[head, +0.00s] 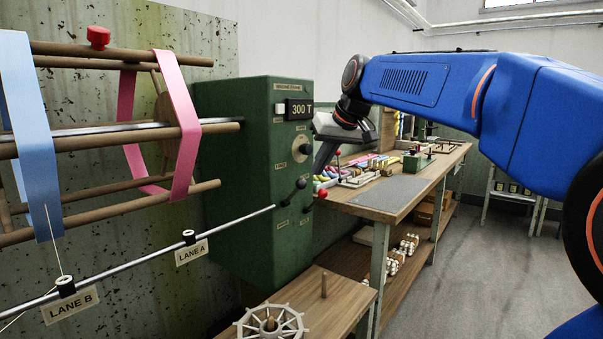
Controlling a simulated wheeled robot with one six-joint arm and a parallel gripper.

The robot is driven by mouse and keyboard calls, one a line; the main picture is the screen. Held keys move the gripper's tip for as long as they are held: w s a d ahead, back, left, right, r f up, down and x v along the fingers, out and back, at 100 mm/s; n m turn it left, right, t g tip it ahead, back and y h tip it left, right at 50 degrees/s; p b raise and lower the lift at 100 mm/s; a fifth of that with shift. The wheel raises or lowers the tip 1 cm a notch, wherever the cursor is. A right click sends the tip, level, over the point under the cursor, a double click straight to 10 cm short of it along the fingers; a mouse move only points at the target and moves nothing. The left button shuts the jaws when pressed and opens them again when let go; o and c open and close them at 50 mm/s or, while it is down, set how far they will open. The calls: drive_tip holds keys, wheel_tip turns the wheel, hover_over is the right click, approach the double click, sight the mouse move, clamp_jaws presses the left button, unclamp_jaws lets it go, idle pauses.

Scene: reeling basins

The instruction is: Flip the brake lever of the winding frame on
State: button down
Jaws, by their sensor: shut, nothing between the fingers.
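The winding frame's green control box (230,190) stands left of centre in the head view. Low on its front are a lever with a black knob (300,184) and a lever with a red knob (321,193), both slanting up to the right. Their small labels are too small to read, so I cannot tell which is the brake lever. My gripper (318,172) is shut and empty, pointing down in front of the box, close above the red knob in the picture. I cannot tell whether it touches either lever.
The box also has a "300 T" display (299,109) and a round dial (302,149). The reel with pink (178,130) and blue bands is at left. A workbench (440,165) with several items stands behind my gripper. A low table (335,295) with a spoked wheel (270,325) is in front.

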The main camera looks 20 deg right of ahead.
drive_tip(key=w+r, duration=0.5)
drive_tip(key=w, duration=0.3)
drive_tip(key=shift+n+t+y, duration=0.3)
drive_tip(key=shift+y, duration=0.1)
hover_over(294, 193)
drive_tip(key=w+d, duration=0.2)
drive_tip(key=w, duration=0.2)
drive_tip(key=f, duration=0.8)
drive_tip(key=shift+s+a, duration=0.25)
drive_tip(key=shift+s+d+f, duration=0.1)
drive_tip(key=shift+s+f, duration=0.1)
drive_tip(key=shift+s, duration=0.45)
drive_tip(key=shift+s+d+f, duration=0.15)
drive_tip(key=shift+s, duration=0.5)
drive_tip(key=shift+s+d+f, duration=0.1)
drive_tip(key=shift+s+f, duration=0.1)
drive_tip(key=shift+s, duration=0.45)
